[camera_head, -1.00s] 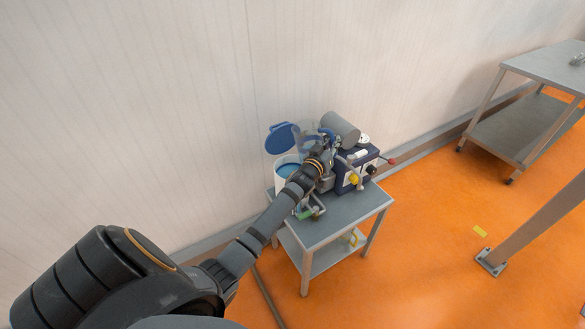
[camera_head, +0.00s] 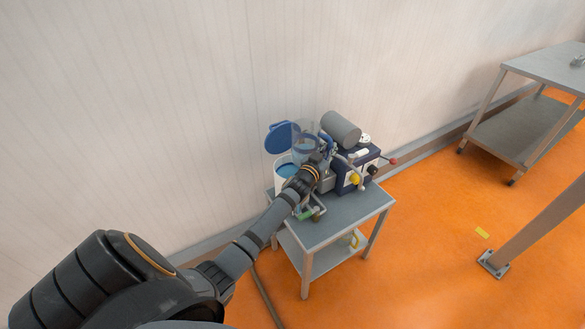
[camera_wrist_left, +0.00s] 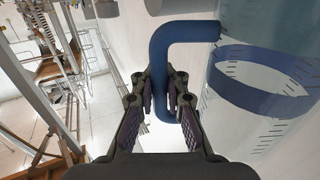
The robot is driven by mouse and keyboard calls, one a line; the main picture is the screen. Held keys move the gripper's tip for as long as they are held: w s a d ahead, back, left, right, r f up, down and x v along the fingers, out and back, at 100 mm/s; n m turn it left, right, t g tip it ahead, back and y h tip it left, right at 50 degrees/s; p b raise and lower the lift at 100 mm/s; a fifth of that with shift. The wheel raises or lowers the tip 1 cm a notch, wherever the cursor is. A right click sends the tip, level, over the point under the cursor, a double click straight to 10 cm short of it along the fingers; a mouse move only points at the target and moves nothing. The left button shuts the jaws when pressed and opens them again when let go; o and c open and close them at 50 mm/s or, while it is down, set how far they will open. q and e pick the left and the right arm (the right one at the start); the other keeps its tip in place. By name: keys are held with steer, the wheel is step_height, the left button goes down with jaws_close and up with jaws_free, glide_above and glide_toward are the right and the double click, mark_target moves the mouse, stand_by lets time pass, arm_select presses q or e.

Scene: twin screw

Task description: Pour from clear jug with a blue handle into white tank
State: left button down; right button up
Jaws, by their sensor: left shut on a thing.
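The clear jug (camera_head: 303,133) is held up beside and partly over the white tank (camera_head: 280,182) on the small grey table. My left gripper (camera_head: 325,155) is shut on the jug's blue handle (camera_wrist_left: 161,45), which passes between its fingers (camera_wrist_left: 172,88) in the left wrist view. The jug's clear wall with measuring marks and a blue band (camera_wrist_left: 262,82) fills the right of that view. The tank's blue lid (camera_head: 281,138) stands open at the back, and blue shows inside the tank's mouth. The jug's exact tilt and contents are hard to tell. My right gripper is out of view.
A dark blue machine with a grey cylinder (camera_head: 341,129) and several knobs stands right of the jug, close to my gripper. The wall is close behind the table (camera_head: 345,215). Another metal table (camera_head: 548,66) stands far right.

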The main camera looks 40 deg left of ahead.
mark_target(329, 143)
arm_select(q)
steer(key=shift+r, duration=0.2)
step_height(329, 143, up, 3)
steer(key=p, duration=0.3)
stand_by(0.4)
